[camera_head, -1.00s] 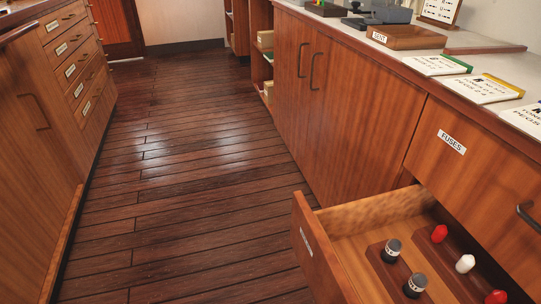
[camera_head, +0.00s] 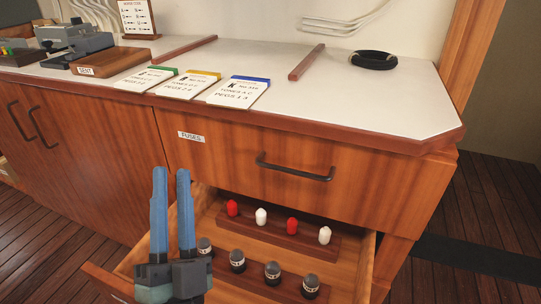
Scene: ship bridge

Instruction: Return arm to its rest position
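My gripper (camera_head: 171,172) shows at the lower left in the head view, its two blue fingers pointing up in the picture. A narrow empty gap shows between the fingers, and nothing is held. It appears in front of the left part of an open lower drawer (camera_head: 363,268). The rest of my arm is out of view.
The drawer holds a rack (camera_head: 275,236) of red and white pegs and a rack of dark round-topped pieces (camera_head: 272,272). A closed FUSES drawer (camera_head: 350,195) is above. The counter (camera_head: 330,105) bears cards (camera_head: 240,92), a SENT tray (camera_head: 115,65) and a black ring (camera_head: 375,60).

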